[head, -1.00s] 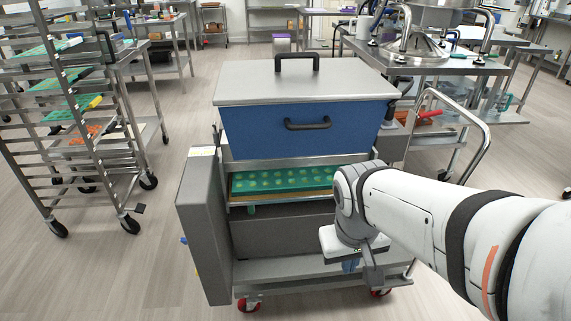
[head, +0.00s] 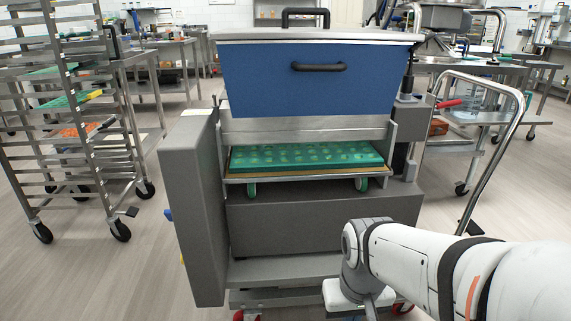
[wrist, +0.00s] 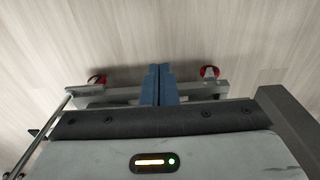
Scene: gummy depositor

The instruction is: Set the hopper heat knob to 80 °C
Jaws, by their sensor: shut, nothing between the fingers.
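The depositor's blue hopper (head: 315,80) has a closed steel lid and a black front handle. It stands above a green mould tray (head: 305,155) in the grey machine body. I cannot make out the heat knob or its scale in either view. My gripper's blue fingers (wrist: 160,85) are shut with nothing between them. In the wrist view they point over the machine's lower frame and the floor. In the head view my wrist is low in front of the machine's right side, and the fingertips are cut off by the bottom edge.
A grey side housing (head: 192,210) sticks out at the machine's left. A bent steel push handle (head: 500,140) rises at its right. A tray rack (head: 70,130) stands at left. Red casters (wrist: 209,72) show under the lower frame. Floor is clear between rack and machine.

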